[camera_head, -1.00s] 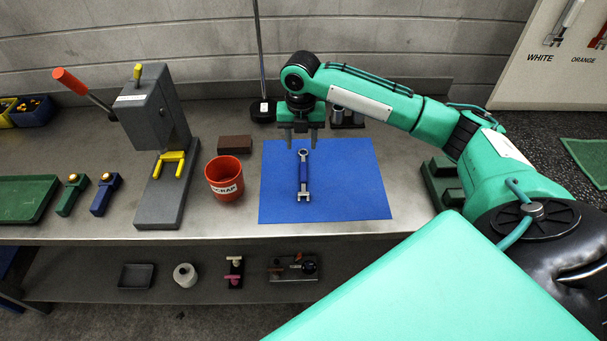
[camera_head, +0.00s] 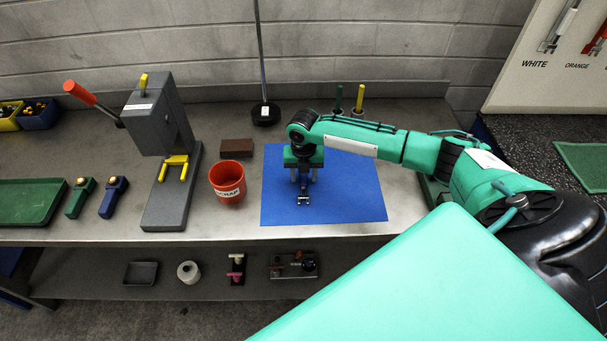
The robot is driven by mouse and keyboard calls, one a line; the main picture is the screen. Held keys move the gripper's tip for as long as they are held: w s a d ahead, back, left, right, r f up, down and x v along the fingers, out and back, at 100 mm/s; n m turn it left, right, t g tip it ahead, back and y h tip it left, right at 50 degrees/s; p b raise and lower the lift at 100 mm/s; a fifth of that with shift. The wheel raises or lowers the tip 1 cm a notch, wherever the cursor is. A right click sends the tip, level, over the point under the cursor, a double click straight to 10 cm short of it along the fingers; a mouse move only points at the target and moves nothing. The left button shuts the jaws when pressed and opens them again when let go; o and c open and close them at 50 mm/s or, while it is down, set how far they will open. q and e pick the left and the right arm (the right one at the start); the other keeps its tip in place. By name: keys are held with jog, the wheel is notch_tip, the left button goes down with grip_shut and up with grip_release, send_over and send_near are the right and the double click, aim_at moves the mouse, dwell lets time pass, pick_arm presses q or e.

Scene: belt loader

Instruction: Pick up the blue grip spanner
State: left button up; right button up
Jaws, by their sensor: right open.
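The blue grip spanner (camera_head: 303,200) lies on the blue mat (camera_head: 350,195) on the steel bench. Its open-jaw end shows toward the front; its grip and ring end are mostly hidden behind my right gripper. My right gripper (camera_head: 304,181) is low over the spanner, pointing down, with its two fingers apart, one on each side of the grip. I cannot tell whether the fingers touch the mat. My left gripper is not in view.
A red scrap bucket (camera_head: 228,184) stands just left of the mat, with a brown block (camera_head: 236,148) behind it. A grey press (camera_head: 170,150) with a red lever stands further left. Two capped holders (camera_head: 349,100) stand behind my right arm. The mat's right part is clear.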

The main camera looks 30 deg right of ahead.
jog(key=shift+f, duration=0.2)
grip_shut()
jog(key=shift+r, duration=0.15)
